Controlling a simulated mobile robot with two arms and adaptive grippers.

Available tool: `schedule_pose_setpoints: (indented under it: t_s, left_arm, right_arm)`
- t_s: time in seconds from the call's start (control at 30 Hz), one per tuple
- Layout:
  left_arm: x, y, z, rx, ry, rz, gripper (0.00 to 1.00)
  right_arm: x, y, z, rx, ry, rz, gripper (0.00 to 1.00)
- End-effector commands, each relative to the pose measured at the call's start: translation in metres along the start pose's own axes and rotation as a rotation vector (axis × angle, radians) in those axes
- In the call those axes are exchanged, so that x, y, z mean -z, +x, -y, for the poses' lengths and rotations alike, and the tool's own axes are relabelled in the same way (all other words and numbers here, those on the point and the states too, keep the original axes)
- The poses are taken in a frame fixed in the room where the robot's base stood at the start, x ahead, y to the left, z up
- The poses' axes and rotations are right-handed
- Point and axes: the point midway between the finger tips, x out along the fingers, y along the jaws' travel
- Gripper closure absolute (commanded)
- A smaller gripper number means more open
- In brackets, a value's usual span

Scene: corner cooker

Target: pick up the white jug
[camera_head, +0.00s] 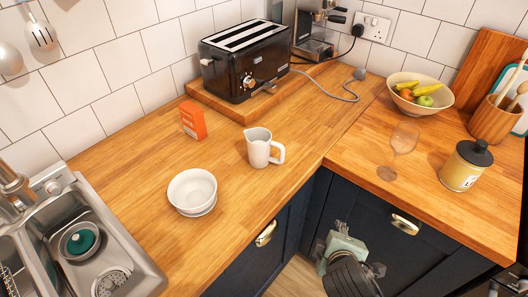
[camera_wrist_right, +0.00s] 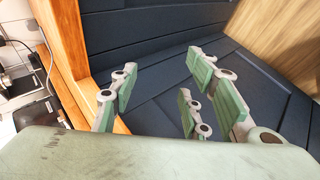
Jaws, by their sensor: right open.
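The white jug (camera_head: 259,149) stands upright on the wooden worktop near its front edge, left of the inner corner. Its handle points right in the head view. My right gripper (camera_head: 346,250) is below the worktop edge, in front of the dark cabinet, to the right of and lower than the jug, well apart from it. In the right wrist view, my right gripper (camera_wrist_right: 160,92) has its green-padded fingers spread with nothing between them. The jug does not show in the wrist view. My left gripper is not in view.
White bowls (camera_head: 192,191) stand left of the jug, and an orange box (camera_head: 193,120) behind it. A black toaster (camera_head: 245,62) is at the back. A clear glass (camera_head: 404,139), a yellow canister (camera_head: 463,167) and a fruit bowl (camera_head: 447,99) are on the right. The sink (camera_head: 139,272) is at left.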

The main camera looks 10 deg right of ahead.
Motion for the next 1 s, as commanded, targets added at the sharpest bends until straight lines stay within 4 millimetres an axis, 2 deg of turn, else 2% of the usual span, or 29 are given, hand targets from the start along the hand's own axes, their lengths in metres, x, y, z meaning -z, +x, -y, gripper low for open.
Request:
schedule_pose_setpoints:
  t_s: [0.1,0.23,0.3,0.4,0.5,0.67,1.0]
  left_arm:
    - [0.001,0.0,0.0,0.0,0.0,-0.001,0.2]
    - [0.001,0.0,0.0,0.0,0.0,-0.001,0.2]
    - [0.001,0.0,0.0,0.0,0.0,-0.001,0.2]
    - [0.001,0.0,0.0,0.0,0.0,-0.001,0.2]
    - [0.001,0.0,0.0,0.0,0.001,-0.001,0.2]
    - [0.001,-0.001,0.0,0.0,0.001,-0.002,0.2]
    - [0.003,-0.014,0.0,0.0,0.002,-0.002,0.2]
  right_arm:
    - [0.021,0.005,-0.041,-0.212,-0.361,-0.006,0.57]
    - [0.061,0.0,-0.078,-0.464,-0.845,0.031,0.57]
    - [0.086,-0.005,-0.089,-0.59,-1.099,0.067,0.57]
    - [0.119,-0.014,-0.093,-0.74,-1.408,0.124,0.57]
    - [0.144,-0.021,-0.092,-0.848,-1.628,0.177,0.57]
    - [0.163,-0.025,-0.089,-0.928,-1.787,0.221,0.57]
    - [0.182,-0.005,-0.111,-0.932,-1.796,0.226,0.57]
